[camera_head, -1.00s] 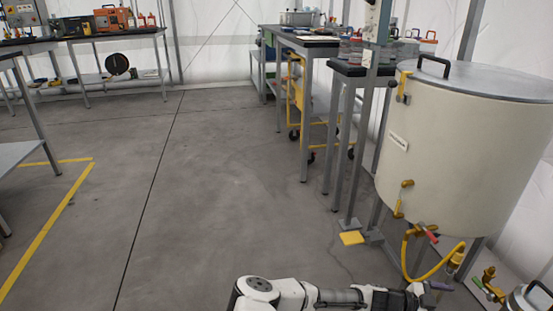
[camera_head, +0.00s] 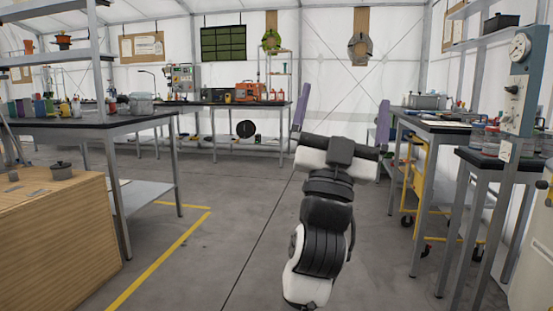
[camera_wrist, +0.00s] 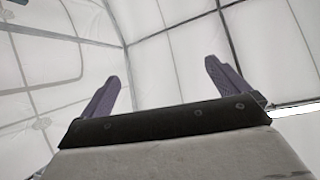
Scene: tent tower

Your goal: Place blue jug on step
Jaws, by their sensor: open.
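My gripper (camera_head: 342,112) is raised in the middle of the head view, with its two purple fingers pointing up and spread wide. It is open and empty. In the wrist view the open fingers (camera_wrist: 162,75) point at bare white tent wall, with nothing between them. I cannot make out a blue jug for certain. A row of small coloured containers (camera_head: 38,107) stands on the dark table at the left, too small to tell apart. I cannot identify a step in either view.
The dark left table (camera_head: 100,121), a back workbench (camera_head: 225,103) and right-hand tables (camera_head: 435,126) line the space. The grey floor (camera_head: 215,235) between them is clear.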

